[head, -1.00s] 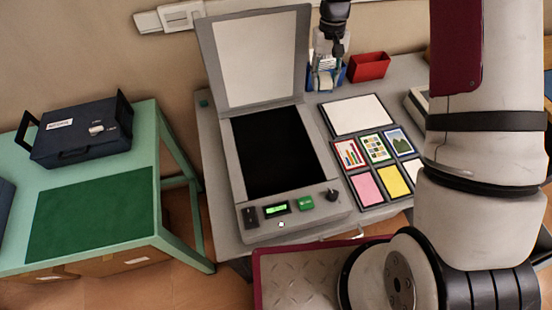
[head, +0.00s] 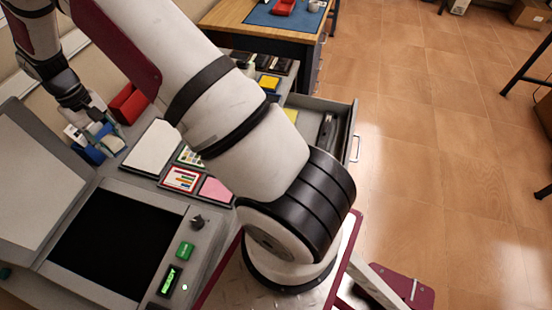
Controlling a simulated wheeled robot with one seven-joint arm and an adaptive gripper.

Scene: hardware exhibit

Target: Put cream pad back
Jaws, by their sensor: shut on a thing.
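My gripper (head: 98,120) is at the upper left in the head view, pointing down over a blue holder (head: 89,154). It is shut on a small pale piece, which looks like the cream pad (head: 104,132). The piece is at the holder's opening; I cannot tell whether it touches the holder. Its lower part is hidden, and the fingers are small and partly merged with it.
A red bin (head: 128,104) stands close beside the blue holder. A scanner with a raised lid (head: 35,185) is in front. Cards lie in a tray right of it, partly behind my arm. An open drawer (head: 335,115) juts out at right.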

